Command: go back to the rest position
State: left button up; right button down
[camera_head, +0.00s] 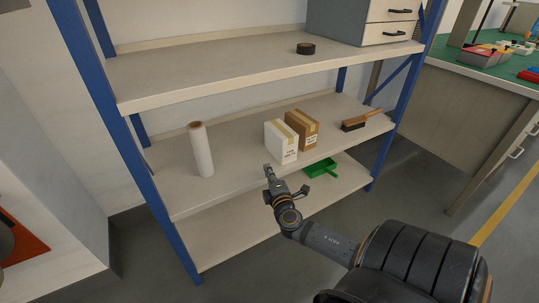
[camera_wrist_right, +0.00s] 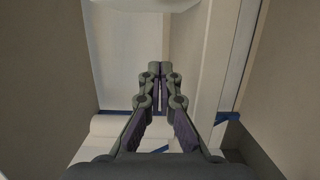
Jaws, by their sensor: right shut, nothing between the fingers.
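My right gripper (camera_head: 268,169) is in front of the shelf rack, near the front edge of the middle shelf and below the white box. In the right wrist view my right gripper (camera_wrist_right: 160,66) has its fingers together with nothing between them. My right arm comes in from the lower right of the head view. My left gripper does not show in either view.
The blue-framed rack (camera_head: 98,105) holds a roll (camera_head: 202,150), a white box (camera_head: 281,142), a brown box (camera_head: 302,126) and a brush (camera_head: 361,119) on its middle shelf. A green dustpan (camera_head: 321,169) lies on the lower shelf. Black tape (camera_head: 306,48) sits above.

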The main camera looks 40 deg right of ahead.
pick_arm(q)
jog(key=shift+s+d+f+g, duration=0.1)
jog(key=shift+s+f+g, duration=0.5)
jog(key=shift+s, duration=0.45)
pick_arm(e)
jog(key=shift+v, duration=0.8)
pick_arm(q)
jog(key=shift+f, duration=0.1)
